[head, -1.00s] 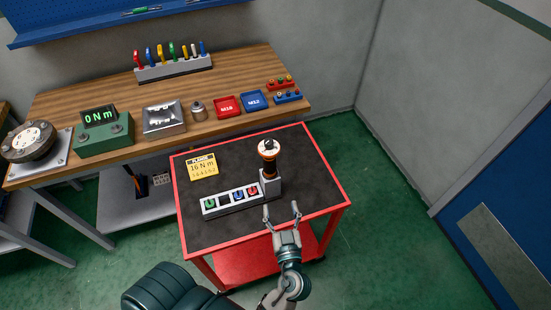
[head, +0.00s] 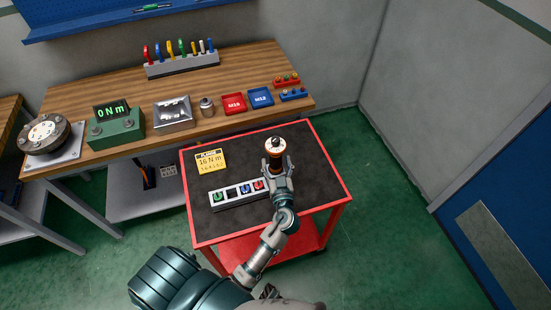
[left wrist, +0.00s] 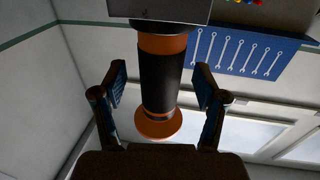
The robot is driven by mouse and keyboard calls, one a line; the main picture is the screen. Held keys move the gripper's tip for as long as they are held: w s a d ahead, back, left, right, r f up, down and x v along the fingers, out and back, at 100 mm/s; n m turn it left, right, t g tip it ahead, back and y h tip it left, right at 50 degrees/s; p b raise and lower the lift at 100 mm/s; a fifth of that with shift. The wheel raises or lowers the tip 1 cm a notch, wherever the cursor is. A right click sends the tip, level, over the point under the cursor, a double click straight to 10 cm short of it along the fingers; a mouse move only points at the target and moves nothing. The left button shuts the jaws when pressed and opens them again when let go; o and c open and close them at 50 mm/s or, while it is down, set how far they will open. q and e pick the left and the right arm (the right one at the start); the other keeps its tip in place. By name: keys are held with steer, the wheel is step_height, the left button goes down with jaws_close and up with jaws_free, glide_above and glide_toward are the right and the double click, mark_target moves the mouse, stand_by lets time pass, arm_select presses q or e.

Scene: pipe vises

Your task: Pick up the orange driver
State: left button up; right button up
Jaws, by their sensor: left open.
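The orange driver (head: 275,147) stands upright at the back right of the red cart's dark top, its white and orange round end facing up. In the left wrist view the driver (left wrist: 160,80) shows a black grip between orange bands and seems upside down. My left gripper (head: 276,170) is at the driver, covering its lower part in the head view. In the left wrist view the gripper (left wrist: 160,90) is open, with one finger on each side of the driver and a gap on both sides. My right gripper is not in view.
A grey rack (head: 238,194) with coloured sockets sits left of the driver on the cart (head: 300,218). A yellow 16 Nm card (head: 210,161) lies behind it. The wooden bench (head: 150,92) behind holds a torque display (head: 116,127) and trays.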

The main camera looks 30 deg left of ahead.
arm_select(q)
steer(key=shift+x, duration=1)
steer(key=shift+s+r, duration=0.1)
jaws_close()
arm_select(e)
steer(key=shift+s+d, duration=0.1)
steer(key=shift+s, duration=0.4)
arm_select(q)
step_height(320, 180, up, 18)
steer(key=shift+p, duration=0.95)
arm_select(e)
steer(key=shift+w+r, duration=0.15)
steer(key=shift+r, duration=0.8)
